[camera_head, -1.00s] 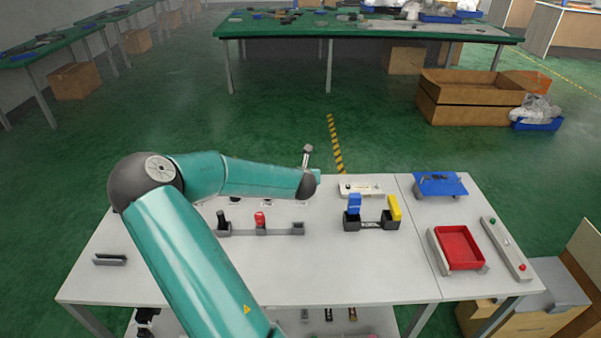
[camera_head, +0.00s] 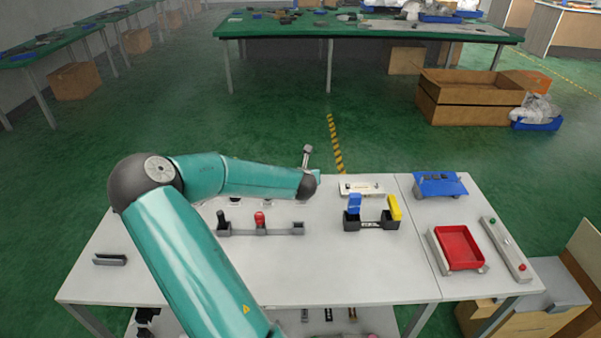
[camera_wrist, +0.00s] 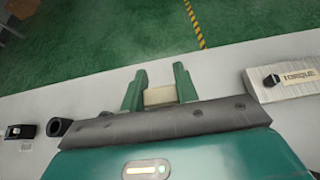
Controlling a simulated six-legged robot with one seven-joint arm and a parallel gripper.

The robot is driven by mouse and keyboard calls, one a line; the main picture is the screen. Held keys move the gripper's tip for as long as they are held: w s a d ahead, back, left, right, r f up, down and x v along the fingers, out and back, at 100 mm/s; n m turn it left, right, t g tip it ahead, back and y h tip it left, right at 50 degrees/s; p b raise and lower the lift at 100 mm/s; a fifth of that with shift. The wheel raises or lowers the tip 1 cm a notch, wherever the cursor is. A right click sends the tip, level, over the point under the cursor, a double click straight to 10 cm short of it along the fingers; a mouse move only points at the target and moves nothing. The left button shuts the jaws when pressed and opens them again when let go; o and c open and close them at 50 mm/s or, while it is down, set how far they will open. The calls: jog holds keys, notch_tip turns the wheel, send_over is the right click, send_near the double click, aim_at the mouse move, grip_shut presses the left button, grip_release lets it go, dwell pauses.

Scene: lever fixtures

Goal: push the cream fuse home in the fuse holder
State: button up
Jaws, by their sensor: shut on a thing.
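My gripper (camera_wrist: 160,78) shows in the wrist view with its two green fingers on either side of a cream block, which I take for the cream fuse (camera_wrist: 160,96). The fingers are shut on it, and only its upper part shows above the grey gripper body. I cannot make out the fuse holder in either view, nor tell whether the fuse touches it. In the head view my teal arm reaches across the back of the white table, and the gripper's fingers are hidden there.
A pale block marked TORQUE (camera_wrist: 290,80) stands right of my gripper. Dark fittings (camera_wrist: 20,131) are at left. On the table (camera_head: 320,270) are a rail with a red knob (camera_head: 260,219), blue and yellow levers (camera_head: 395,208) and a red tray (camera_head: 459,247). The front middle is clear.

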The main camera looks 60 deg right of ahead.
jog(key=shift+f, duration=2)
jog(key=o, duration=1.1)
jog(key=shift+a, duration=0.1)
jog(key=v, duration=1.3)
jog(key=shift+s+a+r, duration=0.1)
jog(key=shift+s+a, duration=0.05)
jog(key=shift+a, duration=0.1)
